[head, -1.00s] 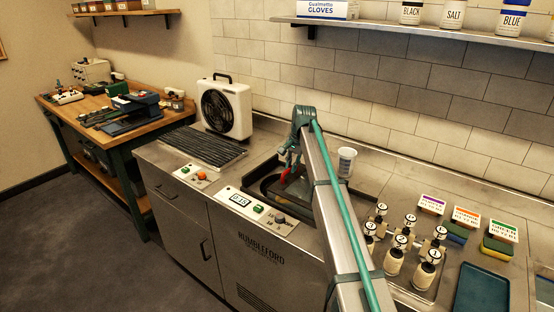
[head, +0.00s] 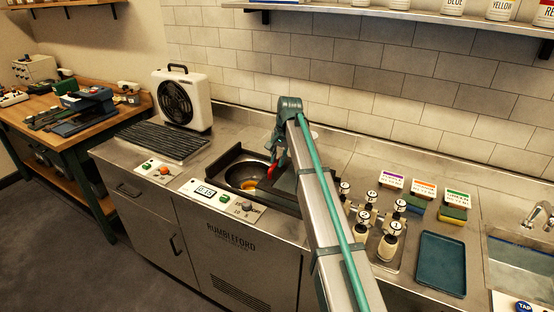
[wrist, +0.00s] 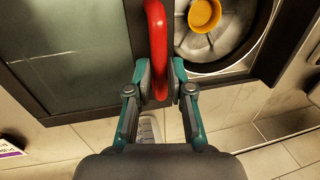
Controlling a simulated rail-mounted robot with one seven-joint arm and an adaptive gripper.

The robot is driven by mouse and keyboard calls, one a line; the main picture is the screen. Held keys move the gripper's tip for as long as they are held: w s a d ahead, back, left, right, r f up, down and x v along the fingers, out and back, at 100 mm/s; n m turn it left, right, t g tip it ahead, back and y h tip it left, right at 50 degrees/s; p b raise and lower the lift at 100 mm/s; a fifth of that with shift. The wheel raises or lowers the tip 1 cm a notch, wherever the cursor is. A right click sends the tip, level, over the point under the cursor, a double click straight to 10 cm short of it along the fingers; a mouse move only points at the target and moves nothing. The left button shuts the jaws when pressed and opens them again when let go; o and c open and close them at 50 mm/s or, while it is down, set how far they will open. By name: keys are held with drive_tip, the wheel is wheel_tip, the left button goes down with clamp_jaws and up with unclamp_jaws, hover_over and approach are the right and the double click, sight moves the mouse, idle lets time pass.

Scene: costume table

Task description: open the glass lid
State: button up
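The glass lid (wrist: 70,55) is a greenish pane in a dark frame. It lies to the right of a round metal basin (head: 240,178), which shows uncovered at least in part; my arm hides much of the lid in the head view. The lid's red handle (wrist: 156,35) stands at its edge by the basin and also shows in the head view (head: 271,172). My gripper (wrist: 160,75) has a finger on each side of the handle and is closed on it. An orange-yellow cup-like thing (wrist: 203,15) lies in the basin.
A control panel (head: 222,197) lies in front of the basin. A white fan (head: 188,98) and a dark grate (head: 163,142) are to the left. Pump bottles (head: 388,242), a blue tray (head: 441,264) and a sink (head: 520,262) are to the right.

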drive_tip(key=shift+o, duration=1.1)
drive_tip(key=shift+r, duration=0.1)
wheel_tip(320, 180, up, 12)
drive_tip(key=s+d, duration=0.1)
drive_tip(key=d, duration=0.1)
drive_tip(key=shift+s+f, duration=0.15)
drive_tip(key=shift+f, duration=0.05)
